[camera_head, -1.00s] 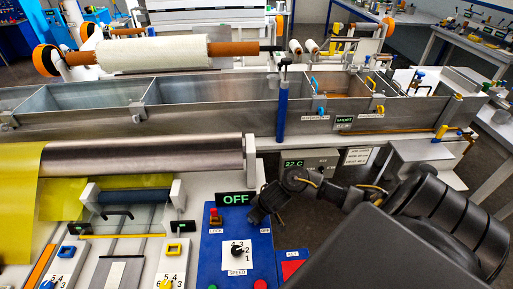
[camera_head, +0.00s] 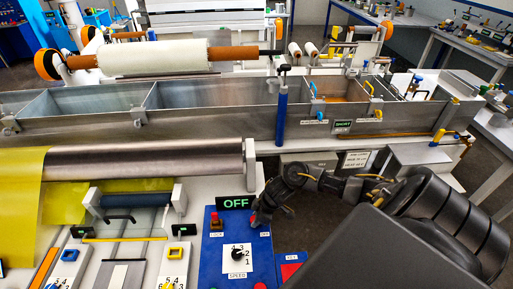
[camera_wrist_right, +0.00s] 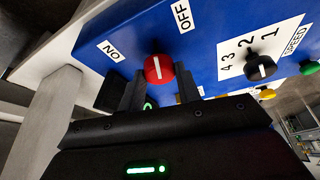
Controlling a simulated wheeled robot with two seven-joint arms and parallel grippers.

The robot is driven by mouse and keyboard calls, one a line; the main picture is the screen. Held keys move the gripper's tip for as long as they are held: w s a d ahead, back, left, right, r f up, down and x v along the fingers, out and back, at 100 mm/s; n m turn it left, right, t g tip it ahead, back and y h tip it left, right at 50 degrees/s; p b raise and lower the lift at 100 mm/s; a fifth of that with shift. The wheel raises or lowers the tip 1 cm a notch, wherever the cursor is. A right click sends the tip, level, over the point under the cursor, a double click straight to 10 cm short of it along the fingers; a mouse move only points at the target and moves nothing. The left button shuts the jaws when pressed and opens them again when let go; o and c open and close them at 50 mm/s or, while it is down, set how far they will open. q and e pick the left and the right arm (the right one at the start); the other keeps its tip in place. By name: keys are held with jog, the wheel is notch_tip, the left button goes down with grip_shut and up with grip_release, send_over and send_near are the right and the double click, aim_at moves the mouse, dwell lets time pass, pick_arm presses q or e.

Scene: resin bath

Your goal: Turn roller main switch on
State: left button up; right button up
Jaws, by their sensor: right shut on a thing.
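The blue control panel (camera_head: 212,262) is at the bottom centre of the head view. Its black display (camera_head: 237,202) reads OFF in green. My right gripper (camera_head: 262,220) reaches down over the panel's upper right corner and hides the switch there. In the right wrist view, a red round knob (camera_wrist_right: 158,68) with a white mark lies between the fingertips of my right gripper (camera_wrist_right: 160,90). The fingers are shut on it. ON and OFF labels flank the knob, and its mark points between them. My left gripper is out of view.
A black speed knob (camera_head: 238,254) with numbers sits on the panel, also in the wrist view (camera_wrist_right: 260,68). The metal roller (camera_head: 150,158) and the long steel bath (camera_head: 210,122) lie beyond.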

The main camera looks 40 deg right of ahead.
jog(key=n, duration=0.3)
jog(key=shift+w+d+g+y, duration=0.15)
jog(key=shift+g+y, duration=0.25)
jog(key=n+g+b, duration=0.1)
jog(key=n, duration=0.1)
jog(key=shift+n, duration=0.3)
jog(key=n+g+b, duration=0.1)
jog(key=n, duration=0.2)
jog(key=shift+w+f+y+b, duration=0.1)
jog(key=shift+y+b, duration=0.3)
jog(key=shift+n+g+b, duration=0.5)
jog(key=shift+n+b, duration=0.2)
jog(key=shift+n, duration=0.7)
jog(key=o, duration=1)
jog(key=shift+c, duration=0.2)
